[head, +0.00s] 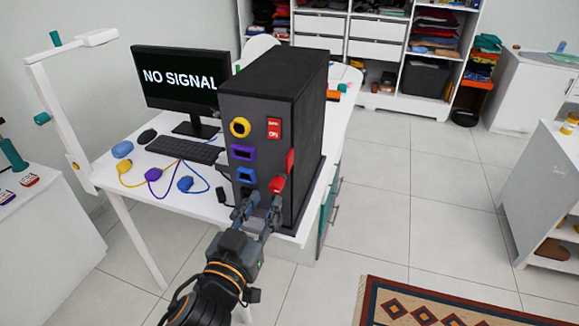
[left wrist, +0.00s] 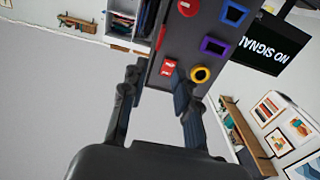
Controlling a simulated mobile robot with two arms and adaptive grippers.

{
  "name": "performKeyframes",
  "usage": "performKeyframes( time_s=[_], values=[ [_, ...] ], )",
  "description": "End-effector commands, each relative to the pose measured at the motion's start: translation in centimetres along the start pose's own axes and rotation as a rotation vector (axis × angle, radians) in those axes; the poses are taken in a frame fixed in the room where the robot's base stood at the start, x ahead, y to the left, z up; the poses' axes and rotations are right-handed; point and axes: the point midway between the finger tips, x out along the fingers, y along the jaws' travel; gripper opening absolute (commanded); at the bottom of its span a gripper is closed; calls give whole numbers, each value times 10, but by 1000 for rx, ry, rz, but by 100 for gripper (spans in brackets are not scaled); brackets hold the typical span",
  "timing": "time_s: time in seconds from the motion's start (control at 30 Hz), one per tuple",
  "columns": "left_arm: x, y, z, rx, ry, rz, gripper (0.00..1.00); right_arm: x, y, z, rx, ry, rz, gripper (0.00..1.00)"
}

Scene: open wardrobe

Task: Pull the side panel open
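A black computer case (head: 258,105) stands on the white desk. Its dark side panel (head: 307,140) faces right and looks closed. A red piece (head: 290,160) sits at the panel's front edge; it also shows in the left wrist view (left wrist: 161,38). Another red piece (head: 277,184) is low on the front face. My left gripper (head: 257,206) is in front of the case's lower front. Its fingers (left wrist: 155,95) are apart with nothing visible between them; whether they touch the case I cannot tell. My right gripper is not in view.
Yellow, purple and blue ports and a red ON switch (head: 274,128) are on the case front. Cables with plugs (head: 185,184), a keyboard (head: 186,149) and a monitor (head: 180,85) are to its left. Open floor (head: 400,210) lies to the right, with a patterned rug (head: 430,308).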

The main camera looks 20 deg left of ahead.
Motion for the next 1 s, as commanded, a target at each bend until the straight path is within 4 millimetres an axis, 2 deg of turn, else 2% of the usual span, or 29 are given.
performKeyframes(
  time_s=[0.03, 0.2, 0.3, 0.63, 0.8, 1.0],
  values=[
    [5, 0, 4, 0, 6, 1, 30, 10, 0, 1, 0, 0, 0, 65],
    [22, 1, 5, 4, 7, 3, 30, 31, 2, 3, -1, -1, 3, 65],
    [44, 0, -4, 7, -1, 1, 30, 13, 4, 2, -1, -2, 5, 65],
    [110, 0, -2, 5, -3, 1, 30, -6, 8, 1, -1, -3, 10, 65],
    [127, 1, 0, 3, -3, 2, 30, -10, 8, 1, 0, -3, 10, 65],
    [132, 1, 2, 3, -3, 2, 30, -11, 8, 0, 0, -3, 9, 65]
  ],
)
